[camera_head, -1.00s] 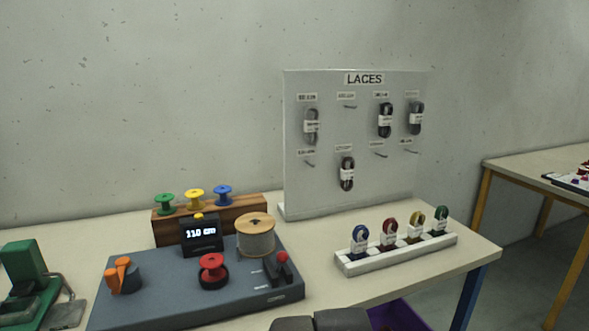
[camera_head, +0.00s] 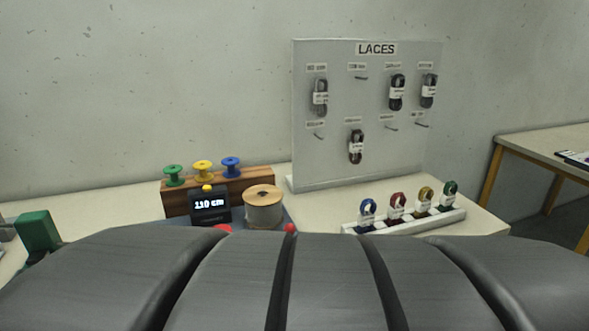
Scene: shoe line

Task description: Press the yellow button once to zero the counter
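The yellow button (camera_head: 207,189) sits on top of the black counter (camera_head: 210,206), left of centre in the head view. The counter's lit display reads 110 cm. The counter stands on the grey machine base (camera_head: 165,230), most of which is hidden behind a large dark part of my own arm across the bottom of the picture. My gripper's fingers cannot be made out. Nothing is seen touching the button.
A wooden spool (camera_head: 263,206) stands right of the counter. A wooden rack (camera_head: 178,204) with green, yellow and blue spools is behind it. A white tray (camera_head: 459,216) of lace bundles and the LACES board (camera_head: 372,110) stand to the right. Red knob tops barely show.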

